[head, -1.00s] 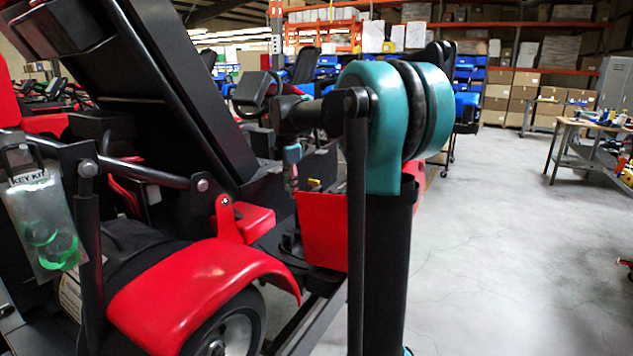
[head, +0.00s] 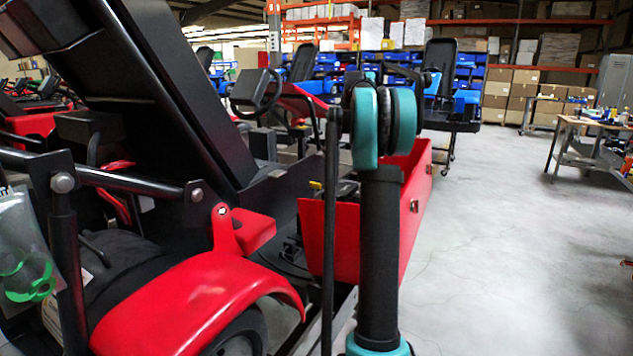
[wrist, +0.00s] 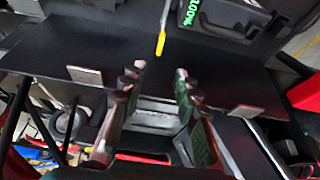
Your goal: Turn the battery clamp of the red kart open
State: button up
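The red kart (head: 190,300) fills the left and middle of the head view. In the wrist view a thin metal lever with a yellow end (wrist: 161,43), which looks like the battery clamp, lies at the top middle. A black box with a green "100%" marking (wrist: 190,12), apparently the battery, is beside it at the top. My gripper (wrist: 157,80) is open and empty, its two fingers apart below the yellow end in the picture, not touching it. In the head view my arm hides the gripper. A small yellow piece (head: 316,185) shows behind the red panel.
A black flat plate (wrist: 50,55) with pale tabs spans the wrist view. In the head view a tilted black seat (head: 170,90) rises at the left and a key kit bag (head: 25,255) hangs there. Clear floor (head: 500,230) lies right; a workbench (head: 590,125) stands beyond.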

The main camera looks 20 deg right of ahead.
jog(key=x, duration=1.4)
jog(key=shift+f, duration=0.15)
grip_shut()
